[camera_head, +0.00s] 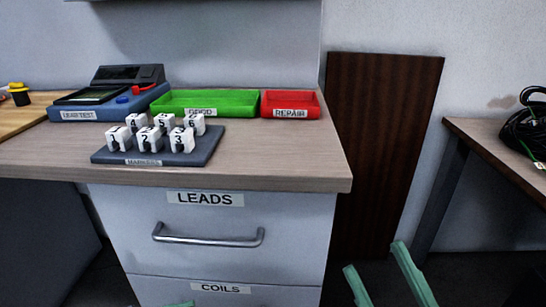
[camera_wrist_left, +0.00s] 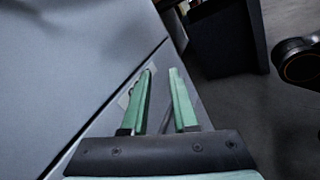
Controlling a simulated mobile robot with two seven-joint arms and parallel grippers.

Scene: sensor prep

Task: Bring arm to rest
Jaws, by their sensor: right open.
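My right gripper (camera_head: 373,257) shows at the lower right of the head view. Its two green fingers are apart with nothing between them, in front of the floor and the dark brown panel. My left gripper (camera_wrist_left: 162,71) shows in the left wrist view with its green fingers apart and empty. It is close to a grey cabinet surface; whether it touches cannot be told.
On the worktop are a blue lead tester (camera_head: 75,112), a green GOOD tray (camera_head: 235,104), a red REPAIR tray (camera_head: 308,105) and a dark marker board (camera_head: 205,155) with several numbered white blocks. The LEADS drawer (camera_head: 290,225) looks shut. A side table (camera_head: 480,140) holds black cable.

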